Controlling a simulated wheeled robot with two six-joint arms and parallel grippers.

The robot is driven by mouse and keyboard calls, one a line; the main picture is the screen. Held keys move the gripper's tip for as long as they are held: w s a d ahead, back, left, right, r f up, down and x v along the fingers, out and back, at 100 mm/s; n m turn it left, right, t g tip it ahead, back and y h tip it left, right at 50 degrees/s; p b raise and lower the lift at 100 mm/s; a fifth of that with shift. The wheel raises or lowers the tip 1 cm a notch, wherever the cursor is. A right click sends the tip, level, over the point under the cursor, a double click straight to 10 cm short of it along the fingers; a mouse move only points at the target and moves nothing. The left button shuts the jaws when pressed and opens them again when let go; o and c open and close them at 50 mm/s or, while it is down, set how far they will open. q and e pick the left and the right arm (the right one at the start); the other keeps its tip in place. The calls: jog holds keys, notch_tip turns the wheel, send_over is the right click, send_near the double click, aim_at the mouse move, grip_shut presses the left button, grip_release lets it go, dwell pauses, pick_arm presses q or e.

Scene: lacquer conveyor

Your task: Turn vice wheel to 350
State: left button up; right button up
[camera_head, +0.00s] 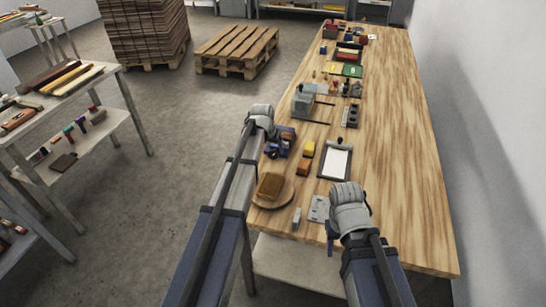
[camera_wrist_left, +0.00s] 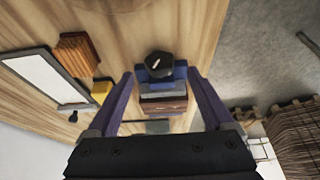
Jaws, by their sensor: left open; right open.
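A blue vice (camera_head: 278,148) sits on the wooden table near its left edge. In the left wrist view the vice (camera_wrist_left: 164,88) shows blue and brown blocks, with a round black wheel (camera_wrist_left: 159,64) bearing a white mark. The number that the wheel stands at cannot be read. My left gripper (camera_wrist_left: 163,85) is open, with its two purple fingers apart on either side of the vice in that view; touch cannot be told. In the head view my left gripper (camera_head: 277,136) is at the vice. My right gripper (camera_head: 337,212) is open over the near table, away from the vice.
A clipboard (camera_head: 335,162), orange and yellow blocks (camera_head: 304,166) and a round board (camera_head: 285,194) with a brown block lie near the vice. A grey plate (camera_head: 318,209) lies near my right gripper. The table's right side (camera_head: 400,150) is clear.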

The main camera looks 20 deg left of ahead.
aim_at(273, 153)
pick_arm(q)
jog(key=b+x, duration=0.4)
jog(key=x, duration=0.1)
jog(key=shift+f, duration=0.2)
jog(key=shift+c, duration=0.3)
jog(key=c, duration=1.3)
jog(key=shift+s+d, duration=0.1)
